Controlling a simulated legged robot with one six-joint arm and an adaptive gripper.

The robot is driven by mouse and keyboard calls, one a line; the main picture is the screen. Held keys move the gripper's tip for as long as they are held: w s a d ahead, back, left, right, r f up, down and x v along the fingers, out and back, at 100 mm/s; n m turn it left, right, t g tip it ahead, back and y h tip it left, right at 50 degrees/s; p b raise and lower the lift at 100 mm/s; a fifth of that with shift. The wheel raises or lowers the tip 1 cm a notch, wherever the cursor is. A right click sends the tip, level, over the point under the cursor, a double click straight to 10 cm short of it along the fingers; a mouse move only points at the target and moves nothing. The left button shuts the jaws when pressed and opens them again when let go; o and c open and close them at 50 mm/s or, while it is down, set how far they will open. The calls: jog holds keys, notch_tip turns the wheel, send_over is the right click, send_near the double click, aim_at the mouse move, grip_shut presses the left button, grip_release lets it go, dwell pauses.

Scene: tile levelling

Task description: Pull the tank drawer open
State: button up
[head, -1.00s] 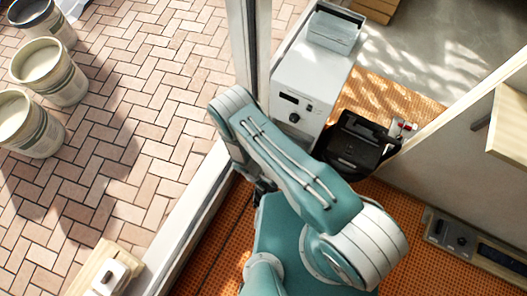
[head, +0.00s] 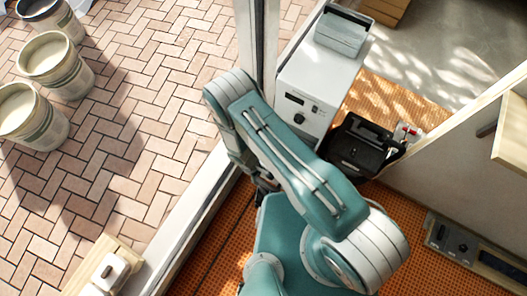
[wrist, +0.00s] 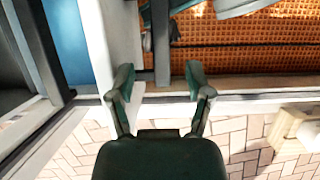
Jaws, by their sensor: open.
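A white box-shaped machine (head: 318,78) with a dark display and a round knob on its front stands beside the door post in the head view. The lower part of its front is hidden behind my arm, and I cannot make out the tank drawer or its handle. In the head view the gripper is mostly hidden behind my forearm, low and to the left of the machine.
A black case (head: 360,147) stands right of the machine. A grey box (head: 342,32) sits on top of it. A white sill (head: 190,215) separates the orange matting (head: 200,268) from the brick paving (head: 130,100). Several buckets (head: 58,65) stand at far left.

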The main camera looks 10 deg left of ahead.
jog(key=v, duration=0.5)
jog(key=shift+a+r, duration=0.15)
jog(key=shift+r, duration=0.05)
jog(key=w+r+m+y, duration=0.1)
jog(key=w+r+m, duration=0.1)
jog(key=w+r, duration=0.45)
jog(key=w+r+m+y, duration=0.1)
jog(key=w+r, duration=0.3)
jog(key=r, duration=0.6)
jog(key=w+d+r+m+t+y, duration=0.1)
jog(key=w+d+r+m, duration=0.15)
jog(key=r, duration=0.55)
jog(key=w+d+r+m+t, duration=0.1)
jog(key=w+d+r, duration=0.15)
jog(key=r, duration=0.55)
jog(key=s+d+r+m+t+y, duration=0.1)
jog(key=s+d+r+m+t, duration=0.2)
jog(key=d+r, duration=0.65)
jog(key=s+d+r+m, duration=0.2)
jog(key=s+d+r, duration=0.35)
jog(key=r, duration=0.65)
jog(key=s+d+r+m+t, duration=0.2)
jog(key=s+d+r, duration=0.2)
jog(key=s, duration=0.4)
jog(key=shift+d, duration=0.3)
